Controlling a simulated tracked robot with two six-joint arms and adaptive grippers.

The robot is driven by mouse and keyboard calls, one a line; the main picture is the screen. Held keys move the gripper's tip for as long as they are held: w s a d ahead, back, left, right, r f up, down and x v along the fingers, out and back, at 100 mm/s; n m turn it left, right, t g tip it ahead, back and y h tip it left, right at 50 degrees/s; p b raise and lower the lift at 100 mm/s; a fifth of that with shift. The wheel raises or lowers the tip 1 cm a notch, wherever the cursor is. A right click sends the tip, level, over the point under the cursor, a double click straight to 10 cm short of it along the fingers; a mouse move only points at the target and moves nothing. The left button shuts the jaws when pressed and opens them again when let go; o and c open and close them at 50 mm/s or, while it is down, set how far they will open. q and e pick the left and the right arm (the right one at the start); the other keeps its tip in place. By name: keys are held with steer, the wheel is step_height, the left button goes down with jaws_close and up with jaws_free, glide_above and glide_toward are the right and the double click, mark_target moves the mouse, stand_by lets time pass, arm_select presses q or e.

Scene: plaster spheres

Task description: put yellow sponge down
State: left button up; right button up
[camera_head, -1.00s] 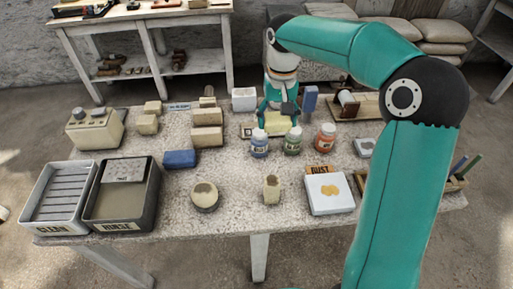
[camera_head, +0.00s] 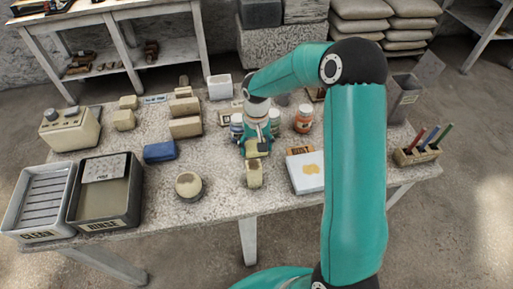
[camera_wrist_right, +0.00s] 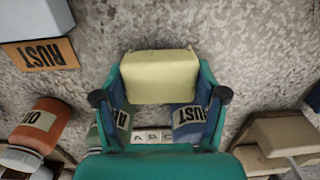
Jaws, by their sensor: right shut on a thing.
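My right gripper (camera_head: 257,146) is shut on the yellow sponge (camera_wrist_right: 160,77), a pale yellow block held between its two fingers in the wrist view. I cannot tell whether the sponge touches the table. My left gripper is not in view.
A blue bottle, partly hidden, and an orange jar (camera_head: 304,119) stand behind the gripper. The RINSE tub (camera_head: 105,205) is farther left.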

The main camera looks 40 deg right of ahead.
steer(key=shift+f, duration=0.85)
steer(key=o, duration=1)
step_height(320, 180, up, 12)
steer(key=shift+d+r+b, duration=0.1)
steer(key=shift+b, duration=0.2)
